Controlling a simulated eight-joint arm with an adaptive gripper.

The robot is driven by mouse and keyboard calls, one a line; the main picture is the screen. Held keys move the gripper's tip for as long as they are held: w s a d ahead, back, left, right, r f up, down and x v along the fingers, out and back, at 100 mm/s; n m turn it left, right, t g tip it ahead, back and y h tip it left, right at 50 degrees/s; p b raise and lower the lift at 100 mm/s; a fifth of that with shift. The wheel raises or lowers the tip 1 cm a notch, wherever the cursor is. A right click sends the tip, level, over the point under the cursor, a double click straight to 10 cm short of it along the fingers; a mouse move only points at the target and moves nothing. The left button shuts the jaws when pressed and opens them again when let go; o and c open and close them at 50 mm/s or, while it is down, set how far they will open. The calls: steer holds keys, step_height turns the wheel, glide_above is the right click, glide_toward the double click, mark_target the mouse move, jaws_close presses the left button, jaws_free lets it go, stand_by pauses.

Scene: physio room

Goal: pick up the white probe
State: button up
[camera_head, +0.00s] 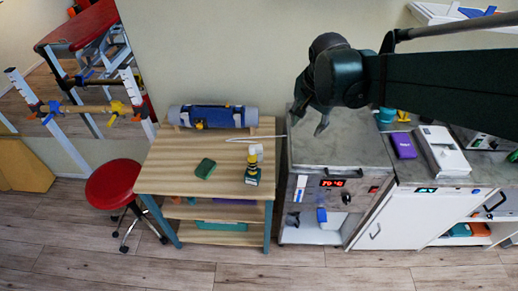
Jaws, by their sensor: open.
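No white probe can be made out for certain. A small white object (256,152) stands on the wooden table behind a dark bottle with a yellow label (252,171); it is too small to identify. A thin white strip or cable (240,140) lies near the table's back edge. My gripper (311,118) is open and empty, pointing down over the left part of the grey-topped cabinet (345,150), to the right of the table. The gripper and arm hide part of the cabinet top.
The wooden table (180,165) also holds a dark green block (205,168) and a blue-and-grey roll (213,116). A purple box (402,145) and a white device (443,150) stand right of the cabinet. A red stool (113,184) stands left. The front floor is clear.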

steer(key=w+a+f+m+g+b, duration=0.2)
steer(key=w+a+f+m, duration=0.2)
steer(key=w+a+f, duration=0.55)
steer(key=m+g+h+b, duration=0.1)
steer(key=m+b, duration=0.1)
steer(key=m, duration=0.2)
glide_above(259, 152)
steer(key=w+a, duration=0.1)
steer(key=f, duration=1.6)
steer(key=shift+w+a+f, duration=0.1)
steer(key=shift+w+f, duration=0.1)
steer(key=shift+w+a+f+h, duration=0.1)
steer(key=shift+a+f+h, duration=0.05)
steer(key=shift+f+h, duration=0.15)
steer(key=shift+d+f, duration=0.2)
steer(key=shift+f, duration=1.1)
steer(key=shift+w+d+f+b, duration=0.15)
steer(key=shift+f+b, duration=0.1)
steer(key=shift+f, duration=0.6)
steer(key=shift+s+d+f+b, duration=0.1)
steer(key=shift+f+b, duration=0.1)
steer(key=shift+f, duration=0.65)
steer(key=shift+w+d+f+b, duration=0.15)
steer(key=shift+f+b, duration=0.1)
steer(key=shift+f, duration=0.6)
steer(key=c, duration=1.1)
